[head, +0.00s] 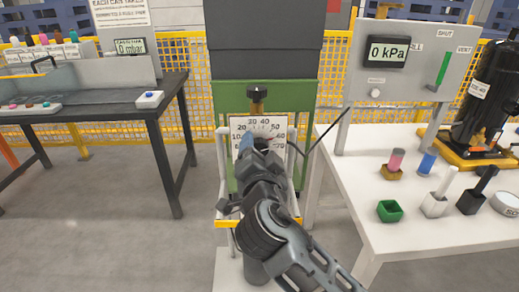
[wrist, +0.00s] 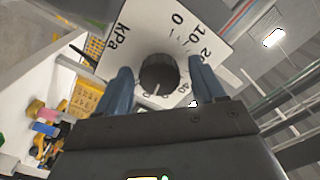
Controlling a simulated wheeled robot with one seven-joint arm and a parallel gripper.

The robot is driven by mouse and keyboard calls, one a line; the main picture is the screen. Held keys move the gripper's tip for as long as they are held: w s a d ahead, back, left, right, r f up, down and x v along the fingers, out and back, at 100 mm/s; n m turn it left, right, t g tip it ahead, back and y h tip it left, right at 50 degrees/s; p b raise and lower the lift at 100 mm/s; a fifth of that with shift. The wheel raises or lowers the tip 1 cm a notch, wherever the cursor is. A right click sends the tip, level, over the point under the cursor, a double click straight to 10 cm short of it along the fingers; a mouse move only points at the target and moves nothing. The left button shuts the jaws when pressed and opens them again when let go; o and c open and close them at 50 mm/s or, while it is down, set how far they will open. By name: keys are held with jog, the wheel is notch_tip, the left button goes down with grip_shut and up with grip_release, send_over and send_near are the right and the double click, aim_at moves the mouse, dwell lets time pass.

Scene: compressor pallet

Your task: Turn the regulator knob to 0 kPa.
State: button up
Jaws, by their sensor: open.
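My gripper (head: 254,140) is in front of the plate and hides the knob there. In the wrist view, the dark round regulator knob (wrist: 160,74) sits on the dial plate (wrist: 150,40), which reads kPa, 0, 10, 20 and more. My gripper (wrist: 159,72) is open, with one blue finger on each side of the knob. I cannot tell whether the fingers touch it.
The white table (head: 385,235) below holds several small coloured parts and a black device (head: 490,90). A dark workbench (head: 100,102) stands at left.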

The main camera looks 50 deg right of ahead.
jog(key=shift+c, duration=0.4)
jog(key=c, duration=1)
